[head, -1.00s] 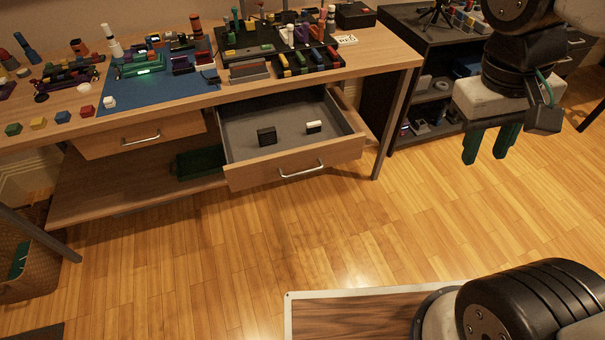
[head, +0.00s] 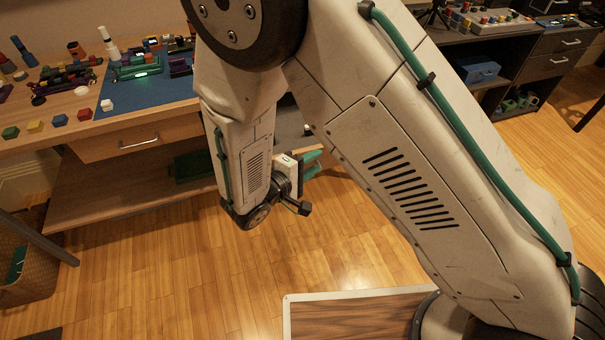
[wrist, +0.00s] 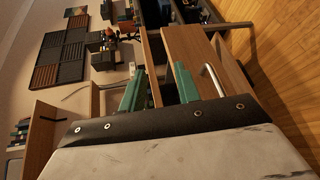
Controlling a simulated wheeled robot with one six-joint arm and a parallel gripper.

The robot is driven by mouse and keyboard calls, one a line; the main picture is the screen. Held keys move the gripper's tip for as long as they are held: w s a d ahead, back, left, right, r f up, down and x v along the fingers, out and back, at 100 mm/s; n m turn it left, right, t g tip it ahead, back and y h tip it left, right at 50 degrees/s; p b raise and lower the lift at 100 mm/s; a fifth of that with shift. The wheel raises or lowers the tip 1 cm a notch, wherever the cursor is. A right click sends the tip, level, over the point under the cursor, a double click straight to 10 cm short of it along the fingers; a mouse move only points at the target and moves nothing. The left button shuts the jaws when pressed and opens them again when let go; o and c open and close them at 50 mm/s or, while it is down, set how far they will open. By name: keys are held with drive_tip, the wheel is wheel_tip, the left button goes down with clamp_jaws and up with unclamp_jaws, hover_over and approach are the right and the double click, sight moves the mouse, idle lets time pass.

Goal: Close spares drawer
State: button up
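The spares drawer is almost wholly hidden behind my arm in the head view, so how far it stands out cannot be told there. In the wrist view, what looks like its wooden front (wrist: 190,52) shows just beyond my fingers, with a pale bar handle (wrist: 213,80) on the right. My gripper (head: 318,163) is low in front of the bench in the head view, its green fingers pointing right. The wrist view shows my gripper (wrist: 159,67) with its two fingers apart and nothing clearly held. Contact with the drawer front cannot be told.
A second drawer (head: 140,140) under the bench's left side is shut. The blue mat (head: 150,92) and small coloured parts lie on the bench. A dark shelf unit (head: 505,75) stands at right. A wicker basket (head: 30,265) is at left. Wooden floor (head: 160,270) in front is clear.

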drive_tip(key=s+a+f+n+t+y, duration=0.2)
drive_tip(key=a+f+n+t+y, duration=0.1)
drive_tip(key=a+f, duration=0.4)
drive_tip(key=x, duration=0.4)
drive_tip(key=f+x, duration=0.1)
drive_tip(key=x, duration=0.3)
drive_tip(key=shift+d+f, duration=0.25)
drive_tip(key=shift+c, duration=0.3)
clamp_jaws()
drive_tip(key=shift+d, duration=0.1)
